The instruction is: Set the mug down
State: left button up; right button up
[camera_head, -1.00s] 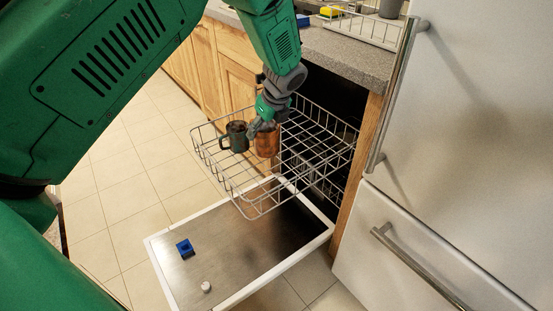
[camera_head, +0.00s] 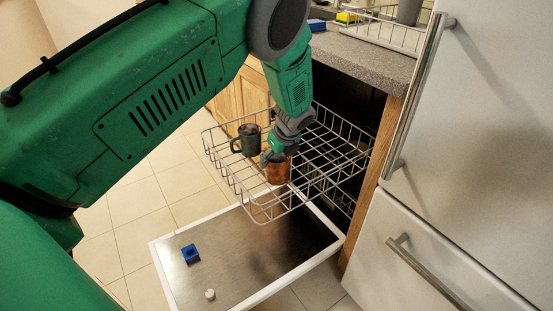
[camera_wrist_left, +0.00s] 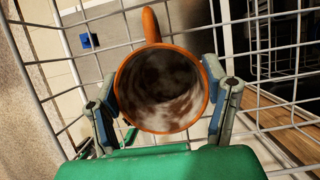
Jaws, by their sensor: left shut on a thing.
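The orange mug (camera_head: 279,172) is at the dishwasher rack (camera_head: 330,142), near the rack's front. My left gripper (camera_head: 273,158) is shut on it. In the left wrist view the mug (camera_wrist_left: 160,92) sits between the two fingers, its opening facing the camera and its inside stained brown and white. Its handle points to the top of that view. Rack wires show around it. I cannot tell whether its base touches the rack. My right gripper is not in view.
A dark green mug (camera_head: 247,141) stands in the rack, left of the orange mug. The open dishwasher door (camera_head: 250,255) holds a blue block (camera_head: 190,253) and a small white cylinder (camera_head: 210,294). The counter (camera_head: 365,58) and fridge (camera_head: 470,140) bound the right. The rack's right part is empty.

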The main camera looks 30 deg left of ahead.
pick_arm(q)
jog(key=o, duration=1.5)
jog(key=shift+o, duration=0.2)
jog(key=shift+d, duration=0.1)
jog(key=shift+r, duration=0.25)
jog(key=p+v, duration=0.3)
jog(key=v, duration=0.8)
jog(key=shift+s+d+r, duration=0.2)
jog(key=shift+d+r, duration=0.05)
